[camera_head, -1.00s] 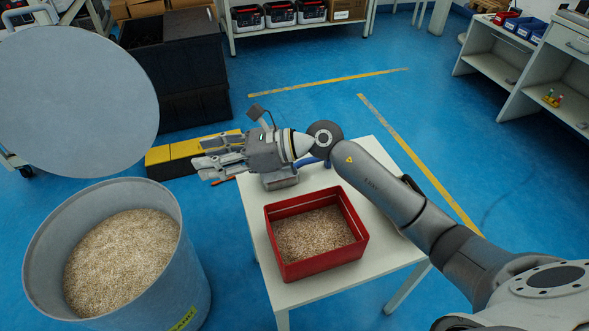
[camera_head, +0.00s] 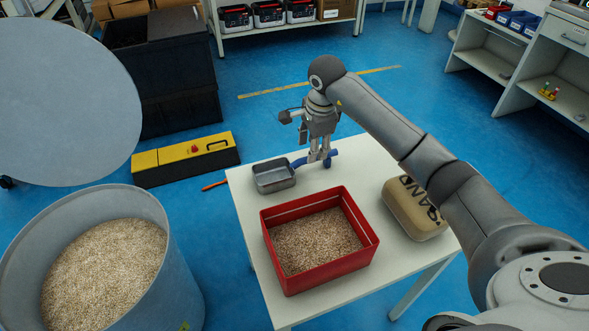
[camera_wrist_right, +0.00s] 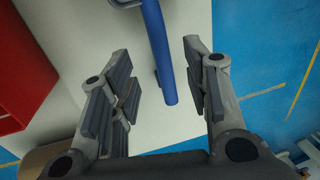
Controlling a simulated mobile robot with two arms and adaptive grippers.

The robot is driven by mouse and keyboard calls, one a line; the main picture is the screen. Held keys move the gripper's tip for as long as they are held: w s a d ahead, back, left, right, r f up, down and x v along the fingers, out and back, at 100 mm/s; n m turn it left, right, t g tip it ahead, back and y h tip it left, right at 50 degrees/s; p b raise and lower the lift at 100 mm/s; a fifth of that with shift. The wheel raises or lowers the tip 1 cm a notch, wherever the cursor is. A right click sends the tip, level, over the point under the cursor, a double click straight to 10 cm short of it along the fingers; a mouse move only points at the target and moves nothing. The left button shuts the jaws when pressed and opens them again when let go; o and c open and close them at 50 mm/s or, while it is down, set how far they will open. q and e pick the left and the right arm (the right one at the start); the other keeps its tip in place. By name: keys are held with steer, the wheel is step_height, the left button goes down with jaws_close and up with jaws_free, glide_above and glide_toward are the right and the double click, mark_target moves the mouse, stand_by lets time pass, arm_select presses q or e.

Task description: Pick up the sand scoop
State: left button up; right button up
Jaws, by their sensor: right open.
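The sand scoop is a metal pan (camera_head: 274,176) with a blue handle (camera_head: 331,157), lying on the white table behind the red bin. My right gripper (camera_head: 319,161) points down at the handle from above. In the right wrist view, the blue handle (camera_wrist_right: 160,50) runs between the open fingers of my right gripper (camera_wrist_right: 165,92), with a gap on both sides. Only a little of the metal part shows at the top of that view. My left gripper is not in view.
A red bin (camera_head: 318,282) of sand stands on the white table (camera_head: 252,215). A sandbag (camera_head: 414,210) lies at the table's right. A large grey drum (camera_head: 178,270) of sand stands at left. A yellow and black box (camera_head: 185,158) is on the floor behind.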

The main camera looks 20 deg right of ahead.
steer(key=f, duration=0.4)
steer(key=w+f, duration=0.1)
steer(key=f, duration=0.1)
steer(key=shift+w+a+b, duration=0.1)
steer(key=shift+a+b, duration=0.15)
steer(key=shift+b, duration=0.15)
steer(key=shift+w+f, duration=0.1)
steer(key=shift+f, duration=0.1)
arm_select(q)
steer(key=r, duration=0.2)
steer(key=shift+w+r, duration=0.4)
arm_select(e)
steer(key=shift+c, duration=0.2)
jaws_close()
